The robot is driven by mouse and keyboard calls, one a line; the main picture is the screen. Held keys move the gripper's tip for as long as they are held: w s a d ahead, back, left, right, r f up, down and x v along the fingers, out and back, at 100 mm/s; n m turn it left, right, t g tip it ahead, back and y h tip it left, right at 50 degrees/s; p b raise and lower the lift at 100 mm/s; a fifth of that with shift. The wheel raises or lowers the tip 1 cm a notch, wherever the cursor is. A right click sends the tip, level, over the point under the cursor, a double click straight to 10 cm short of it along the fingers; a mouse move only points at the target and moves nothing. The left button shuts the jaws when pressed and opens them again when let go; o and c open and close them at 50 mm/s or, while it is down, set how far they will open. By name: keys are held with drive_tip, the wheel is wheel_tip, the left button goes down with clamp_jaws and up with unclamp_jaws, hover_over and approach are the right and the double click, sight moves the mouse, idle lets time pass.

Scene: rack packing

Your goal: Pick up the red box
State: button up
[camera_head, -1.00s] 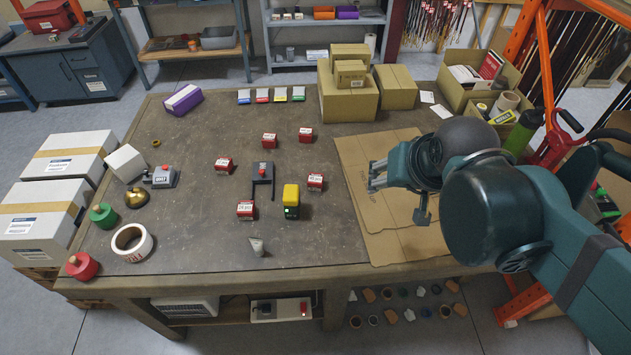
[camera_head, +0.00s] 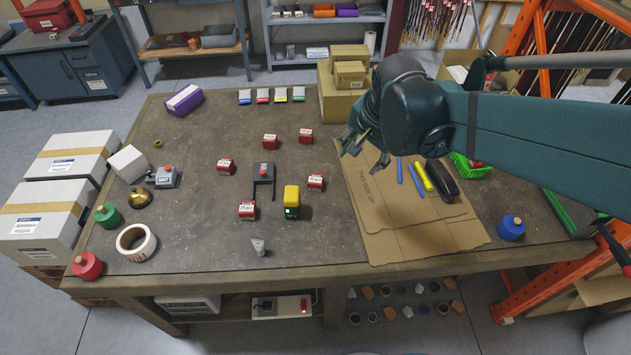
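Several small red boxes with white labels stand on the workbench (camera_head: 190,245). One red box (camera_head: 306,136) is at the back right of the group and is nearest my gripper. The others are a back-left box (camera_head: 270,142), a left box (camera_head: 225,167), a right box (camera_head: 315,183) and a front-left box (camera_head: 247,211). My gripper (camera_head: 362,150) is to the right of the group, apart from every box. Its fingers point down and left, spread with nothing between them. Which red box the task means cannot be told.
A dark stand (camera_head: 263,172) with a red top and a yellow-and-green device (camera_head: 291,200) stand among the red boxes. A flat cardboard sheet (camera_head: 390,238) lies at right with markers on it. Cardboard boxes (camera_head: 338,105) stand behind my gripper.

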drive_tip(key=w+a+f+m+g+p, duration=0.2)
drive_tip(key=w+a+f+m, duration=0.35)
drive_tip(key=w, duration=0.35)
drive_tip(key=m+g+p, duration=0.2)
drive_tip(key=m, duration=0.4)
hover_over(315, 179)
drive_tip(key=shift+n, duration=0.25)
drive_tip(key=f, duration=0.9)
drive_tip(key=shift+w+d+f, duration=0.15)
drive_tip(key=shift+d+f, duration=0.1)
drive_tip(key=shift+d, duration=0.1)
drive_tip(key=shift+w+a+f, duration=0.15)
drive_tip(key=shift+a+f, duration=0.1)
drive_tip(key=shift+f, duration=0.3)
drive_tip(key=shift+f, duration=1.3)
drive_tip(key=shift+f, duration=0.1)
drive_tip(key=shift+s+f+b, duration=0.2)
drive_tip(key=shift+f+b, duration=0.6)
drive_tip(key=shift+f, duration=1.7)
